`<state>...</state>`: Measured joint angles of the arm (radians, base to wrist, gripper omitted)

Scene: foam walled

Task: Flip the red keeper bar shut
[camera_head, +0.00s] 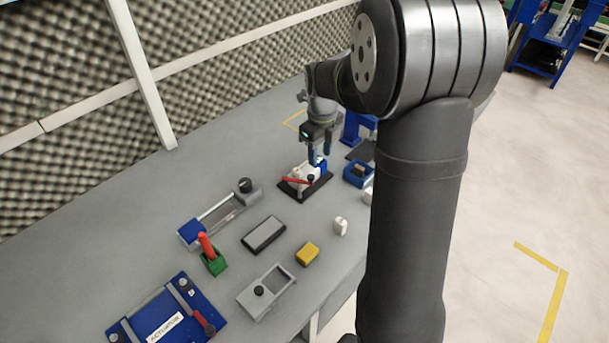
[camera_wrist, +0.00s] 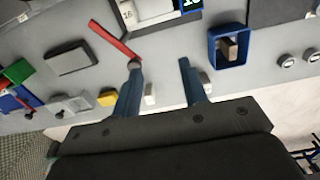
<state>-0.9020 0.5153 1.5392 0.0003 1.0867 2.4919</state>
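The red keeper bar (camera_head: 296,181) belongs to a small fixture with a dark base (camera_head: 318,187). In the wrist view the bar (camera_wrist: 112,40) slants away from the fixture's white block (camera_wrist: 128,12), with one end near a dark round knob (camera_wrist: 134,65). That knob also shows in the head view (camera_head: 311,178). My gripper (camera_head: 319,156) is over the fixture, pointing down. In the wrist view its two blue fingers (camera_wrist: 160,68) are apart with nothing between them. The left fingertip overlaps the knob area; contact cannot be told.
A blue bin (camera_head: 357,174) with a block inside stands right of the fixture. A grey box (camera_head: 264,234), a yellow block (camera_head: 307,253), a white piece (camera_head: 340,226) and a green-based red lever (camera_head: 208,247) lie nearer. A foam wall (camera_head: 60,80) borders the bench's back.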

